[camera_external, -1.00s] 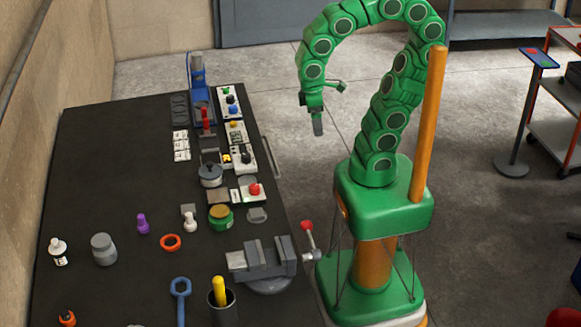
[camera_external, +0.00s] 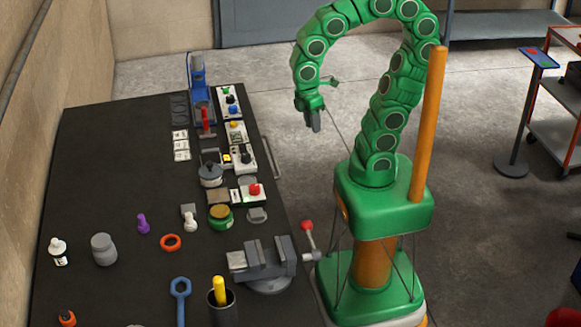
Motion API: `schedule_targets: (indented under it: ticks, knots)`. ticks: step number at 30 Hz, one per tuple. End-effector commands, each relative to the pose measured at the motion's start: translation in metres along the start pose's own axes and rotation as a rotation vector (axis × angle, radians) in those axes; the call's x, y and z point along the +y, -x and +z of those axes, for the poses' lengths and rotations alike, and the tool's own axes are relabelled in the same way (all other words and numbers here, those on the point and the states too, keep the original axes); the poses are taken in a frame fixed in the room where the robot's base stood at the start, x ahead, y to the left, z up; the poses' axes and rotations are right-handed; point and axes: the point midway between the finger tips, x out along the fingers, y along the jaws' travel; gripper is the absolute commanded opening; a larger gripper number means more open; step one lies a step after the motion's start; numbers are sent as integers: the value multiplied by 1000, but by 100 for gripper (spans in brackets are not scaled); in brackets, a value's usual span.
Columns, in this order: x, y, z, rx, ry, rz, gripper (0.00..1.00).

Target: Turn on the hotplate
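I cannot tell for sure which item is the hotplate. A lidded grey pot (camera_external: 210,177) stands near the table's right edge, in the middle of a row of devices. Behind it are a white control box with a dark knob (camera_external: 244,158) and a small yellow switch (camera_external: 227,158). In front of it is a white box with a red button (camera_external: 252,192). My gripper (camera_external: 314,122) hangs fingers down in the air, to the right of the table and away from all the controls. It looks empty. Its grey fingers are too small to show whether they are open or shut.
A blue press (camera_external: 197,82) with a red lever (camera_external: 206,121) and a three-button panel (camera_external: 230,101) stand at the far end. A grey vise (camera_external: 262,263) with a red-tipped handle sits at the near right. The dark tabletop (camera_external: 105,160) is clear at far left.

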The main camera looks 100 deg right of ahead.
Motion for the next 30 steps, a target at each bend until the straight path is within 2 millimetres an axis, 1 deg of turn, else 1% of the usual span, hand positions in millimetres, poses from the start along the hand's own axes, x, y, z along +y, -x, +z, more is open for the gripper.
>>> schedule_targets:
  ticks: [1,5,11,17,21,23,27,30]
  knots:
    - [5,3,-9,3,51,-9,20]
    - [20,13,-29,24,204,-22,0]
    - [48,25,-59,59,428,-39,0]
    - [82,33,-85,99,640,-49,0]
    - [110,37,-101,132,779,-51,0]
    - [122,38,-106,145,838,-49,0]
    - [155,39,-119,180,968,-41,0]
    - [178,38,-124,201,1057,-31,0]
